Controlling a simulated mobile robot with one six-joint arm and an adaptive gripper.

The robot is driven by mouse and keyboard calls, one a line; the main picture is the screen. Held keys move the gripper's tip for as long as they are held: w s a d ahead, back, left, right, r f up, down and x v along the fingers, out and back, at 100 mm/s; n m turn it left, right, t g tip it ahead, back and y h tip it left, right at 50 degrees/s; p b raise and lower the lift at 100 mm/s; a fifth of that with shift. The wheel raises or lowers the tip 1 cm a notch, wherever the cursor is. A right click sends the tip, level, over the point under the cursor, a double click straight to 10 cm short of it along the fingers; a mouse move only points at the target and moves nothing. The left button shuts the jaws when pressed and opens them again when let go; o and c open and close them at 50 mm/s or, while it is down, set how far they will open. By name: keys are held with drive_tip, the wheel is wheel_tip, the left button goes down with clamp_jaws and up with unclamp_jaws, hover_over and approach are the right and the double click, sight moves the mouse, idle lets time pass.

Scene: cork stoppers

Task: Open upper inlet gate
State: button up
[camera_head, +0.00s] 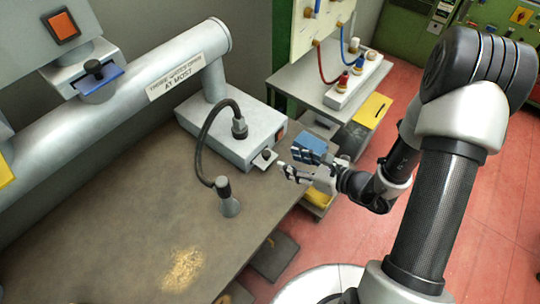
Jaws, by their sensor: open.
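A blue sliding plate with a black knob (96,77) sits in a slot on the grey inlet pipe at the upper left; it looks like the upper inlet gate. I cannot tell from this view how far it is slid. My gripper (289,165) is open and empty at the right edge of the workbench. It is beside a small metal tab with a dark knob (265,157) on the grey box, and far from the blue plate. I cannot tell whether it touches the tab.
A large grey pipe (135,85) with a label crosses the bench (130,215). A grey box (235,135) carries a black flexible hose (202,135) bending down to the bench. A blue block (308,146) is near my gripper. A side table (295,88) stands behind.

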sight(267, 153)
drive_tip(key=b+x, duration=0.1)
drive_tip(key=x, duration=0.8)
drive_tip(key=shift+w+a+b, duration=0.15)
drive_tip(key=shift+a+b, duration=0.05)
drive_tip(key=shift+b, duration=0.2)
drive_tip(key=shift+c, duration=0.2)
clamp_jaws()
